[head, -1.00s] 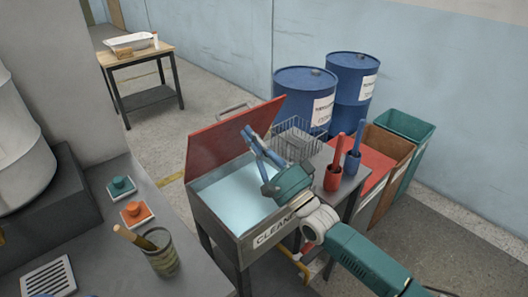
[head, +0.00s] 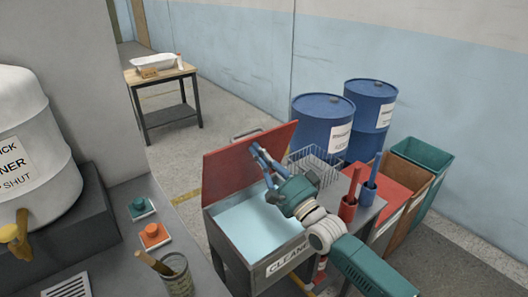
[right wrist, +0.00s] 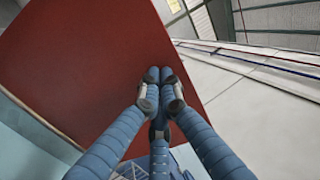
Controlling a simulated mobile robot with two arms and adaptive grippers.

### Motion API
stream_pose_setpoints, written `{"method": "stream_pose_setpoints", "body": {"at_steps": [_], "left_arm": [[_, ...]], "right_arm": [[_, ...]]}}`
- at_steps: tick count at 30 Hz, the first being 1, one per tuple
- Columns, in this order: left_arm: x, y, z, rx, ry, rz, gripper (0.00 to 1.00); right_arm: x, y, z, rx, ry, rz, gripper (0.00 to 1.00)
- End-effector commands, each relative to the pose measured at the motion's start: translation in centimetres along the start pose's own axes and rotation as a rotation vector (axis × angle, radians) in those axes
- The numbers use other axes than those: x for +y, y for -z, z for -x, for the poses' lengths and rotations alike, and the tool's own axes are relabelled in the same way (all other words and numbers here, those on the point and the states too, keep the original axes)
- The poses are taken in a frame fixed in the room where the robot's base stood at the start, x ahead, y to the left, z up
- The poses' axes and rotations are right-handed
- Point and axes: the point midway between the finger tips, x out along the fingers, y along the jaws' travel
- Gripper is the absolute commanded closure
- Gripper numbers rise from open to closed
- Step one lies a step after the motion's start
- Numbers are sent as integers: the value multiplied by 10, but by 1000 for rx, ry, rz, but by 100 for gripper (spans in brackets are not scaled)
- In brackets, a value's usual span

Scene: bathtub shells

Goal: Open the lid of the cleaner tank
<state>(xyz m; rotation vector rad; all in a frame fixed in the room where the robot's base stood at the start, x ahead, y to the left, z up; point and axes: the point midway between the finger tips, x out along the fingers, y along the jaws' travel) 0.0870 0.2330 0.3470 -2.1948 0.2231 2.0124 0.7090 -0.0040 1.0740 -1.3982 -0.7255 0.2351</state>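The cleaner tank (head: 283,268) is a grey box with a label on its front and pale blue liquid inside. Its red lid (head: 225,172) stands raised, tilted up at the back left, with a handle on its far side. My right gripper (head: 255,148) is over the tank, its blue fingers reaching up along the lid's inner side. In the right wrist view the fingertips (right wrist: 160,75) are together with nothing between them, in front of the red lid (right wrist: 90,70). I cannot tell whether they touch it. My left gripper is out of view.
A wire basket (head: 315,163) and red and blue holders (head: 348,208) stand right of the opening. Blue drums (head: 322,125) and coloured bins (head: 420,160) are behind. A bench with a white drum (head: 35,150) and a brush cup (head: 175,275) is at left.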

Motion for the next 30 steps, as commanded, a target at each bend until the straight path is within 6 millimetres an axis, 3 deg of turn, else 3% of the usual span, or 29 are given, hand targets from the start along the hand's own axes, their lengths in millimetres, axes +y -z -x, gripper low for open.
{"method": "stream_pose_setpoints", "body": {"at_steps": [1,3,12,21,30], "left_arm": [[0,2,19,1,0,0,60],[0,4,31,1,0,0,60],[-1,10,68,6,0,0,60],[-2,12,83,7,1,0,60],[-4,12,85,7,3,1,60]], "right_arm": [[-14,0,-13,-1,-29,1,100],[-16,-1,-26,-1,-80,-1,100],[-9,-1,-74,-1,-291,-2,100],[3,0,-100,-1,-421,-1,100],[8,0,-105,0,-453,-1,100]]}}
